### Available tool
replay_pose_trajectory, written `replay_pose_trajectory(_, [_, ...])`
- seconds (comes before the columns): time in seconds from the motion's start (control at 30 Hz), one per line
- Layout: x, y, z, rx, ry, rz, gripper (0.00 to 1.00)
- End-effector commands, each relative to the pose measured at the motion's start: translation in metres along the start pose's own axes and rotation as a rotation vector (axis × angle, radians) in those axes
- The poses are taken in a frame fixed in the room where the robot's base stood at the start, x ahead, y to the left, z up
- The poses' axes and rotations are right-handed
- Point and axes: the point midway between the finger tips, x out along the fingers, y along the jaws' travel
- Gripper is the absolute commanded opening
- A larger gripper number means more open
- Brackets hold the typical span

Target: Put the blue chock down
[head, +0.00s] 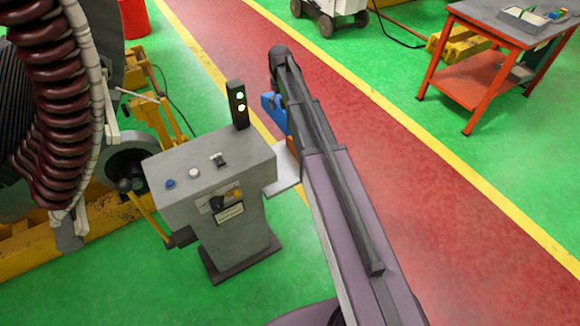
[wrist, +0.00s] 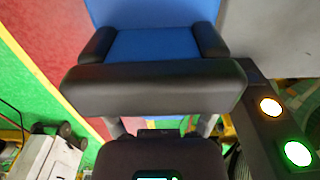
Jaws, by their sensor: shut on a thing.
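The blue chock (wrist: 150,44) is between the two black finger pads of my gripper (wrist: 153,40) in the wrist view. The pads press on it from both sides, and its far end runs out of the top of the picture. In the head view the blue chock (head: 271,104) shows in part at the left of my arm, above the level of the console's top. My arm hides most of the gripper there. I cannot tell from these views whether the chock touches anything below it.
The large wound stator (head: 60,110) is at far left. An orange bench (head: 500,60) stands back right.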

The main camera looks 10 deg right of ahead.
Motion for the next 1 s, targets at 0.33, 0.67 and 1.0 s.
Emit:
replay_pose_trajectory(0.33, [0.064, 0.003, 0.002, -0.001, 0.0, 0.0, 0.28])
replay_pose_trajectory(0.67, [0.116, 0.005, 0.004, -0.001, 0.0, 0.0, 0.28])
replay_pose_trajectory(1.0, [0.156, 0.007, 0.005, -0.002, 0.001, 0.001, 0.28])
